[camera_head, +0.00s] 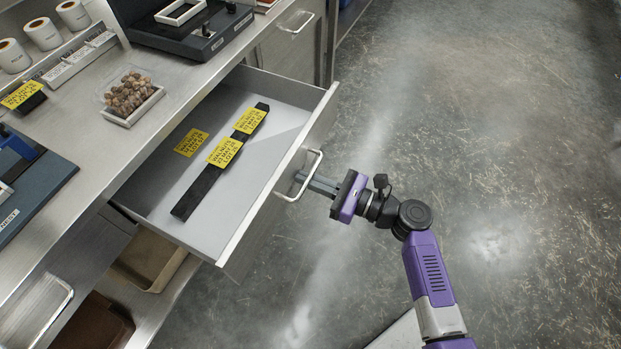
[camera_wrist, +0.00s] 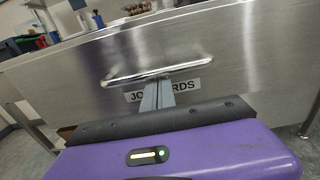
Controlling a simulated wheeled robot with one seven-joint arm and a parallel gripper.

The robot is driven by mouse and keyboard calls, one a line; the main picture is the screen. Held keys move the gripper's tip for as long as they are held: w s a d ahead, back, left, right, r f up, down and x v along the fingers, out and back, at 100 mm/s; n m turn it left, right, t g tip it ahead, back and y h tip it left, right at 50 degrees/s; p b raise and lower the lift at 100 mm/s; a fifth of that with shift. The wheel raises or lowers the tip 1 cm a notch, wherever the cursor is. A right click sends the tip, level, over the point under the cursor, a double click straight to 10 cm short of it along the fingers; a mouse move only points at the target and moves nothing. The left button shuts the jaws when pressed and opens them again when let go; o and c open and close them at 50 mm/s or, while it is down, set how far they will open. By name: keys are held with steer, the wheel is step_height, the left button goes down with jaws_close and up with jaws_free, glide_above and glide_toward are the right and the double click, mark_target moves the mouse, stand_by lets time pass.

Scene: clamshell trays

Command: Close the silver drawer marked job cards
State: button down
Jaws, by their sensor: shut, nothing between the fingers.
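The silver drawer (camera_head: 224,262) stands pulled well out from the steel counter, with a black strip and yellow walnut cards lying inside. Its front fills the wrist view (camera_wrist: 235,50), where a label (camera_wrist: 195,86) shows "JO" and "RDS", its middle hidden behind my fingers. A bar handle (camera_head: 316,160) is fixed to the drawer front. My gripper (camera_head: 300,177) is shut and empty, with its fingertips at the handle. In the wrist view the fingertips (camera_wrist: 157,79) sit just under the handle bar; I cannot tell whether they touch it.
A tray of walnuts (camera_head: 110,117), white label rolls (camera_head: 44,34) and a dark device (camera_head: 170,40) stand on the counter (camera_head: 85,140). Other closed drawers have handles at lower left (camera_head: 52,312) and top (camera_head: 297,22). The concrete floor at right is clear.

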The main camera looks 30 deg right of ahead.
steer(key=shift+a, duration=0.1)
steer(key=b, duration=0.6)
glide_toward(209, 150)
steer(key=w+a+r, duration=0.1)
steer(key=w, duration=0.1)
steer(key=w+a+r, duration=0.1)
steer(key=w+r, duration=0.1)
steer(key=w, duration=0.1)
steer(key=w+a+r, duration=0.2)
steer(key=shift+w, duration=0.25)
steer(key=shift+w+a, duration=0.3)
steer(key=shift+w, duration=0.15)
steer(key=shift+w+a+r, duration=0.1)
steer(key=shift+w+r, duration=0.05)
steer(key=shift+r, duration=0.1)
